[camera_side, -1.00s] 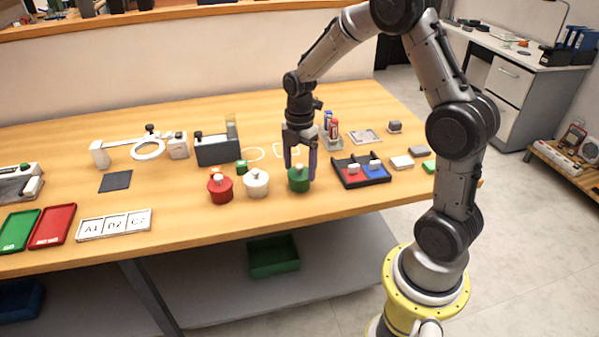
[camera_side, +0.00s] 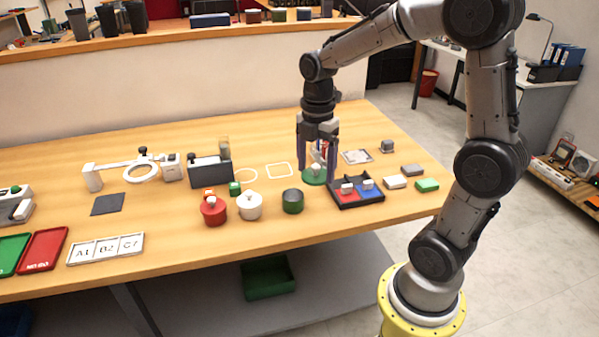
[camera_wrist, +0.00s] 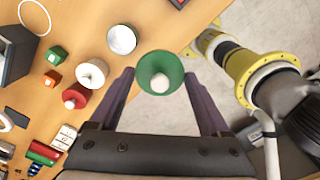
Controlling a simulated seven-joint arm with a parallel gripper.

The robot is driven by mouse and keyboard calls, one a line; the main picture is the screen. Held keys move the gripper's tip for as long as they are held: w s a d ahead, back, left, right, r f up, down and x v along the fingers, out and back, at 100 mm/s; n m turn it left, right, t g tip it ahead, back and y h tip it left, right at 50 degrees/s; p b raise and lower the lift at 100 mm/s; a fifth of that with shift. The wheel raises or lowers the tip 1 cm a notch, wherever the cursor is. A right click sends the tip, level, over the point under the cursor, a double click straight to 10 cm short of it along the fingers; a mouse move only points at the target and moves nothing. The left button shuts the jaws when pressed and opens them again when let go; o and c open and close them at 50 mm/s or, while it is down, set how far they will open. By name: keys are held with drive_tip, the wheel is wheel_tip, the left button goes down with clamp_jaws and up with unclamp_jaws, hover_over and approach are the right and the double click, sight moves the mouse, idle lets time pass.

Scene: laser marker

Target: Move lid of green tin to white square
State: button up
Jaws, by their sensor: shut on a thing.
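My gripper (camera_side: 317,174) is shut on the green lid (camera_side: 314,178), a round disc with a white knob. The lid is clear of its tin and hangs above the table, to the right of and behind the tin in the side view. In the wrist view the lid (camera_wrist: 160,64) sits between my fingers. The green tin (camera_side: 292,204) stands open on the table; its open top also shows in the wrist view (camera_wrist: 122,39). The white square (camera_side: 279,171) is an outline on the table, left of my gripper in the side view.
A black tray (camera_side: 357,198) with red and blue sections lies right of the green tin. The white tin (camera_side: 249,207) and red tin (camera_side: 213,213) stand left of it. A white ring outline (camera_side: 245,176) lies left of the square. Bare table surrounds the square.

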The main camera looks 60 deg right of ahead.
drive_tip(key=s+a+r, duration=0.2)
drive_tip(key=s+r, duration=0.1)
drive_tip(key=s, duration=0.3)
drive_tip(key=w, duration=0.1)
drive_tip(key=w+d+r, duration=0.1)
drive_tip(key=w, duration=0.1)
drive_tip(key=w+d, duration=0.1)
drive_tip(key=w, duration=0.1)
drive_tip(key=shift+d+r, duration=0.1)
drive_tip(key=shift+r, duration=0.05)
drive_tip(key=w+d+f, duration=0.1)
drive_tip(key=w+d, duration=0.4)
drive_tip(key=w, duration=0.1)
hover_over(280, 170)
drive_tip(key=f, duration=1.2)
drive_tip(key=shift+s+a+f, duration=0.2)
drive_tip(key=shift+s+f, duration=0.15)
drive_tip(key=shift+f, duration=0.05)
drive_tip(key=shift+w+d+f, duration=0.2)
drive_tip(key=shift+w+f, duration=0.25)
drive_tip(key=shift+f, duration=1.6)
drive_tip(key=shift+f, duration=0.15)
